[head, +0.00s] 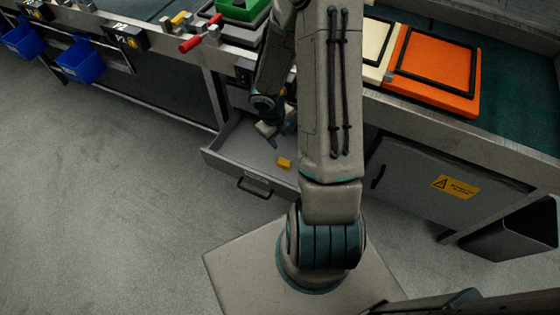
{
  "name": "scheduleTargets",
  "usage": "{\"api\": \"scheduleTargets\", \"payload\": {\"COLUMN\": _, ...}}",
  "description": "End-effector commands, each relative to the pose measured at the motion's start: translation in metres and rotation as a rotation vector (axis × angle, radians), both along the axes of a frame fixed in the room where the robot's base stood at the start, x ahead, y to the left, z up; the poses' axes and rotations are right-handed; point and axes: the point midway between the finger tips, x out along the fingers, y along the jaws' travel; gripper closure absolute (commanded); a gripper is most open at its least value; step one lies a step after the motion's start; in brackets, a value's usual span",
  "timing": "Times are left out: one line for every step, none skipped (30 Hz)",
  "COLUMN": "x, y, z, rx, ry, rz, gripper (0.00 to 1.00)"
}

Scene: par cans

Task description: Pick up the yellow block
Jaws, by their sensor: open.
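The yellow block (284,164) lies on the floor of an open grey drawer (222,160), near the middle of what shows of it. My gripper (274,140) hangs over the drawer, a little behind and to the left of the block in the picture. It is open, and I see nothing between its fingers. It looks apart from the block, though its exact height above the drawer floor is hard to tell. My arm hides the right part of the drawer.
An orange case (436,72) and a cream panel (377,45) lie on the workbench. A grey cabinet (415,185) with a warning label is right of the drawer. Blue bins (80,63) hang at the left. A dark waste bin (515,235) stands at the right. Floor at left is clear.

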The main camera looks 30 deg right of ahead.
Motion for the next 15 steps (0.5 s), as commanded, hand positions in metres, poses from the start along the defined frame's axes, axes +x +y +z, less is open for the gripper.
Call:
{"api": "scheduleTargets", "payload": {"x": -0.001, "y": 0.002, "z": -0.016, "rx": 0.017, "ry": 0.02, "rz": 0.065, "gripper": 0.43}}
{"api": "scheduleTargets", "payload": {"x": -0.001, "y": 0.003, "z": -0.022, "rx": 0.026, "ry": 0.028, "rz": 0.104, "gripper": 0.43}}
{"api": "scheduleTargets", "payload": {"x": -0.001, "y": 0.004, "z": -0.027, "rx": 0.035, "ry": 0.037, "rz": 0.147, "gripper": 0.43}}
{"api": "scheduleTargets", "payload": {"x": -0.001, "y": 0.005, "z": -0.031, "rx": 0.042, "ry": 0.043, "rz": 0.176, "gripper": 0.43}}
{"api": "scheduleTargets", "payload": {"x": -0.001, "y": 0.005, "z": -0.034, "rx": 0.046, "ry": 0.047, "rz": 0.197, "gripper": 0.43}}
{"api": "scheduleTargets", "payload": {"x": -0.001, "y": 0.006, "z": -0.037, "rx": 0.051, "ry": 0.052, "rz": 0.222, "gripper": 0.43}}
{"api": "scheduleTargets", "payload": {"x": -0.001, "y": 0.006, "z": -0.04, "rx": 0.053, "ry": 0.054, "rz": 0.233, "gripper": 0.43}}
{"api": "scheduleTargets", "payload": {"x": -0.001, "y": 0.006, "z": -0.043, "rx": 0.055, "ry": 0.057, "rz": 0.244, "gripper": 0.43}}
{"api": "scheduleTargets", "payload": {"x": -0.002, "y": 0.006, "z": -0.048, "rx": 0.057, "ry": 0.059, "rz": 0.252, "gripper": 0.43}}
{"api": "scheduleTargets", "payload": {"x": -0.002, "y": 0.006, "z": -0.053, "rx": 0.058, "ry": 0.06, "rz": 0.255, "gripper": 0.43}}
{"api": "scheduleTargets", "payload": {"x": -0.002, "y": 0.005, "z": -0.058, "rx": 0.058, "ry": 0.06, "rz": 0.256, "gripper": 0.43}}
{"api": "scheduleTargets", "payload": {"x": -0.002, "y": 0.004, "z": -0.065, "rx": 0.059, "ry": 0.059, "rz": 0.257, "gripper": 0.43}}
{"api": "scheduleTargets", "payload": {"x": -0.002, "y": 0.003, "z": -0.071, "rx": 0.058, "ry": 0.06, "rz": 0.257, "gripper": 0.43}}
{"api": "scheduleTargets", "payload": {"x": -0.002, "y": 0.002, "z": -0.077, "rx": 0.058, "ry": 0.06, "rz": 0.256, "gripper": 0.43}}
{"api": "scheduleTargets", "payload": {"x": -0.002, "y": 0.001, "z": -0.085, "rx": 0.058, "ry": 0.061, "rz": 0.255, "gripper": 0.43}}
